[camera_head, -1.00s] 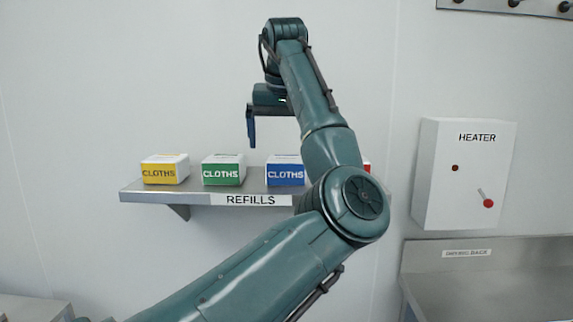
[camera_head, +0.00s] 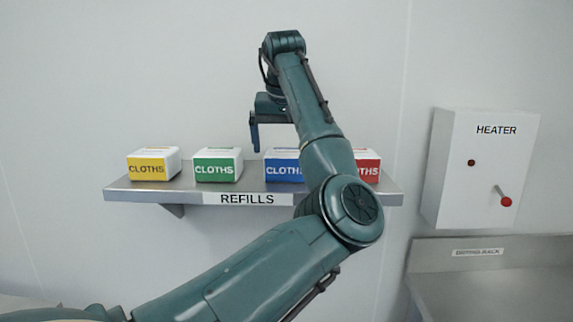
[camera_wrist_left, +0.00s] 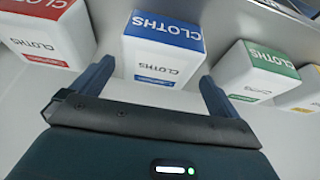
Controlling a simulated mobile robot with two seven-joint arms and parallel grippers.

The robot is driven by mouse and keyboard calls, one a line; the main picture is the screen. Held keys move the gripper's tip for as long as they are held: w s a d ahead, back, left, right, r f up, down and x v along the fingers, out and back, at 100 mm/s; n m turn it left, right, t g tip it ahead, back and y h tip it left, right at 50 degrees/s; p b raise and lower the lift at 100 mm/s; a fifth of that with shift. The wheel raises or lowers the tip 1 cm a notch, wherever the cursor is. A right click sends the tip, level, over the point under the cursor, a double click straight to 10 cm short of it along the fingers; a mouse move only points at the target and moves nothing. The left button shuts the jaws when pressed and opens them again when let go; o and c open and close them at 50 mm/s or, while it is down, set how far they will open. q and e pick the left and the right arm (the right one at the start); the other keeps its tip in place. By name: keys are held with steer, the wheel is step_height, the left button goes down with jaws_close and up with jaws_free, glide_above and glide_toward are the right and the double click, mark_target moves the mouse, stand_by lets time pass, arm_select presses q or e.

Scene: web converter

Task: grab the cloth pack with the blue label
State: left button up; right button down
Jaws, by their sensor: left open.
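The cloth pack with the blue label (camera_head: 283,168) stands on the metal shelf (camera_head: 180,193), third from the left and partly hidden by my arm in the head view. In the left wrist view the blue-labelled pack (camera_wrist_left: 162,48) is ahead of my left gripper (camera_wrist_left: 155,75), roughly centred between its two fingers. The left gripper is open and empty. In the head view the left gripper (camera_head: 254,136) is above the shelf near the blue pack, with one finger clearly visible. My right gripper is not in view.
A green pack (camera_head: 216,166) and a yellow pack (camera_head: 152,165) stand left of the blue one; a red pack (camera_head: 368,166) stands right. The heater box (camera_head: 480,165) hangs on the wall at right, above a metal counter (camera_head: 490,285).

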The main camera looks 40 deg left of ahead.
mark_target(286, 151)
arm_select(q)
steer(key=p+x, duration=0.1)
steer(key=x, duration=0.4)
steer(key=shift+w+d, duration=0.1)
steer(key=shift+c, duration=0.2)
steer(key=c, duration=0.9)
steer(key=shift+c, duration=0.3)
steer(key=shift+r, duration=0.1)
